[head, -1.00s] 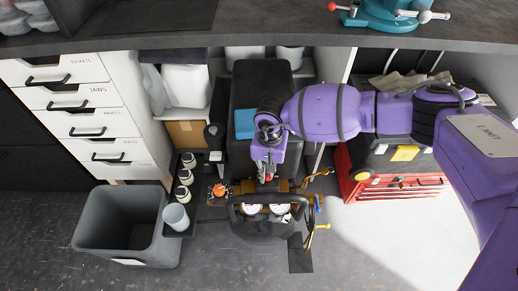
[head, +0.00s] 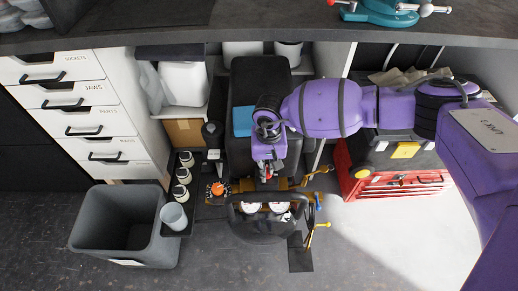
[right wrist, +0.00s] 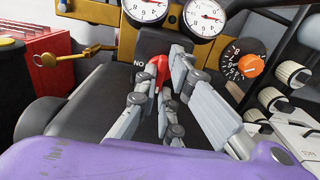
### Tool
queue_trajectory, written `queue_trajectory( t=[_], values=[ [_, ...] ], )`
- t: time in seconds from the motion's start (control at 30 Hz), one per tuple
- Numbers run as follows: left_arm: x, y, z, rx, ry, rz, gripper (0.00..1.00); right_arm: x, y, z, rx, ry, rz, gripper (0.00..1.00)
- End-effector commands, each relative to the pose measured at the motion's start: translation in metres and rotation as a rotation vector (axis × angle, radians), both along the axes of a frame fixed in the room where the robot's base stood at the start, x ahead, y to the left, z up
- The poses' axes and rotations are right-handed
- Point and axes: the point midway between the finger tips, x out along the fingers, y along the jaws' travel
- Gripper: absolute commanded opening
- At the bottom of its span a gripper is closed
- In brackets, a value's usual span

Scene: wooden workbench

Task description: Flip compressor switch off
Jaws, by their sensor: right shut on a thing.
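The compressor has a black body (head: 260,80) and a front end with two round gauges under the workbench. In the right wrist view the gauges (right wrist: 204,17) sit on a yellow-brown panel. Below them is a dark switch box with a red switch lever (right wrist: 161,68) and a label beside it that looks like "ON" upside down. My right gripper (head: 265,174) reaches down over the compressor. In the right wrist view its grey fingers (right wrist: 168,66) are shut on the red lever, whose lower part is partly hidden by them. My left gripper is not in view.
An orange knob (right wrist: 251,65) sits beside the switch, with yellow valve handles (head: 318,228) on the other side. A grey bin (head: 115,250), white-capped jars (head: 181,175) and a white drawer cabinet (head: 75,95) stand left. A red toolbox (head: 400,187) stands right. The workbench (head: 230,33) overhangs.

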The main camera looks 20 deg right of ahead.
Motion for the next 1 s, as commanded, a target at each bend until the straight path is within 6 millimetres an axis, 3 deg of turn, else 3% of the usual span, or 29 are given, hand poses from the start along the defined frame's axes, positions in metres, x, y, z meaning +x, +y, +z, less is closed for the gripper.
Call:
queue_trajectory(
  t=[0.17, 0.57, 1.0],
  values=[
    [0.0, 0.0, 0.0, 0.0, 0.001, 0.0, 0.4, -0.001, 0.0, -0.001, -0.001, 0.001, 0.001, 0.27],
    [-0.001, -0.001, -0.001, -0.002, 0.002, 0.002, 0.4, 0.001, 0.0, 0.008, 0.001, -0.001, 0.0, 0.27],
    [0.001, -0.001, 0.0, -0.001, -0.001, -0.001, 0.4, 0.0, 0.0, 0.094, -0.001, -0.002, 0.001, 0.27]
  ],
)
